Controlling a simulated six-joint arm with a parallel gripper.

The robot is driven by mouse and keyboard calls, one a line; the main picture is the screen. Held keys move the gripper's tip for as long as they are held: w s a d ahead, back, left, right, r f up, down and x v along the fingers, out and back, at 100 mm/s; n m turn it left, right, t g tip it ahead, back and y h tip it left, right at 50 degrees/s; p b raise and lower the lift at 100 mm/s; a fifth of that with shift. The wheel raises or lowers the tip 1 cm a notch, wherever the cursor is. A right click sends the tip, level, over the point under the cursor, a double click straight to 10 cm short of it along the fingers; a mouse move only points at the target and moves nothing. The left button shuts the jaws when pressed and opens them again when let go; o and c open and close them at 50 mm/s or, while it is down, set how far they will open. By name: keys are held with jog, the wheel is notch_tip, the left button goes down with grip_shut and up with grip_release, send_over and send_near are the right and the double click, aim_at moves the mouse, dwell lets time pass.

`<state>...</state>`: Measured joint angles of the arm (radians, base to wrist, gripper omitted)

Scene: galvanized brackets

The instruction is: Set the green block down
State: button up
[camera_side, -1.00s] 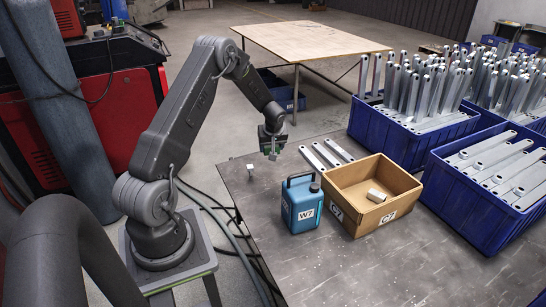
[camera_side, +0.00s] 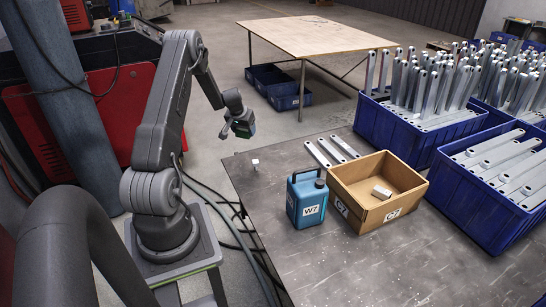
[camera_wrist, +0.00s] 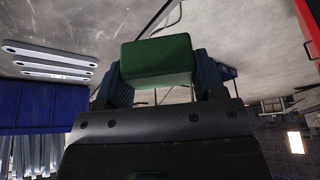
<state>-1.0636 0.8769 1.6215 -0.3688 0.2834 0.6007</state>
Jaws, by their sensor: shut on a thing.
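A green block (camera_wrist: 157,62) is clamped between the two dark fingers of my gripper (camera_wrist: 160,84) in the wrist view. In the side view, my gripper (camera_side: 238,124) is raised and tilted, up beyond the far left corner of the grey work table (camera_side: 330,262). It is clear of the table surface and holds the block there, where the block is small and mostly hidden.
A small white cube (camera_side: 255,163) sits near the table's far left corner. A blue jug marked W7 (camera_side: 306,199) stands beside an open cardboard box marked C7 (camera_side: 372,213) with a pale piece inside. Several flat brackets (camera_side: 331,151) lie behind it. Blue crates (camera_side: 466,202) of brackets fill the right.

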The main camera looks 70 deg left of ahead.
send_over(274, 154)
jog(key=s+d, duration=0.1)
notch_tip(274, 154, down, 7)
jog(key=shift+r, duration=0.1)
jog(key=shift+f, duration=2.05)
jog(key=shift+f, duration=0.15)
jog(key=o, duration=1)
